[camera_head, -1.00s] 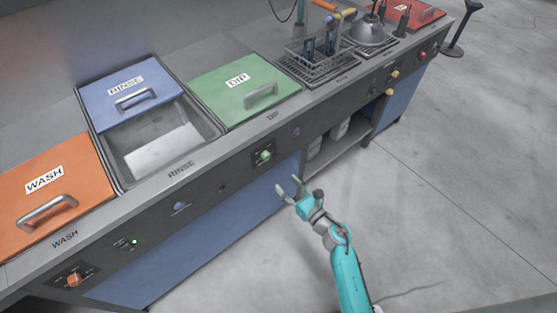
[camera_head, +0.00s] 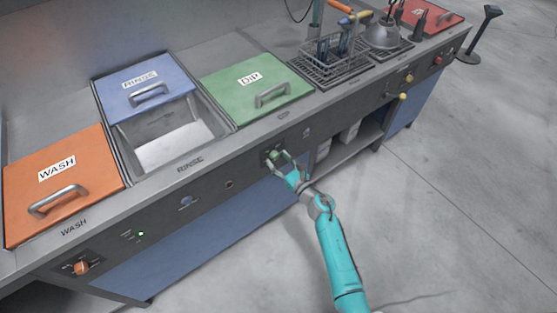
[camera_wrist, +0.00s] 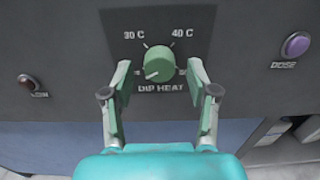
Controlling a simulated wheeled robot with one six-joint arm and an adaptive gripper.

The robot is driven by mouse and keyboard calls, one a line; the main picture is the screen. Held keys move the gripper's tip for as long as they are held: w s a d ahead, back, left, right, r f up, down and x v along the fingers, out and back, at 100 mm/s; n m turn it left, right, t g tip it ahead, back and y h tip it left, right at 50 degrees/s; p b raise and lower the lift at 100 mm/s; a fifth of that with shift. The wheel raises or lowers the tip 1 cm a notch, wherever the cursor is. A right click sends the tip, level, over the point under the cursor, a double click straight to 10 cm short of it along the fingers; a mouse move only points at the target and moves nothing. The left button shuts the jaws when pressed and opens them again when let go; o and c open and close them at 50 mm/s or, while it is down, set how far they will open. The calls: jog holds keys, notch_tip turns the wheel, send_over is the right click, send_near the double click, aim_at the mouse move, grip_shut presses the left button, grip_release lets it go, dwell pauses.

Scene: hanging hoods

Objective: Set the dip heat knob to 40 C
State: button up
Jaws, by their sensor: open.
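The dip heat knob (camera_wrist: 159,64) is round and green, on a dark panel marked DIP HEAT in the wrist view. Marks for 30 C and 40 C stand at its upper left and upper right. A pale line on the knob runs toward the lower left; the labels at its sides are partly hidden. My gripper (camera_wrist: 161,82) is open, with one finger at each side of the knob and a gap between. In the head view, my gripper (camera_head: 281,160) is at the knob (camera_head: 275,154) on the counter front.
Above is the counter with the green DIP lid (camera_head: 240,90), blue RINSE lid (camera_head: 140,88) and orange WASH lid (camera_head: 60,180). The floor in front is clear.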

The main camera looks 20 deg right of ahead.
jog(key=shift+w+a, duration=0.1)
jog(key=shift+w, duration=0.1)
grip_shut()
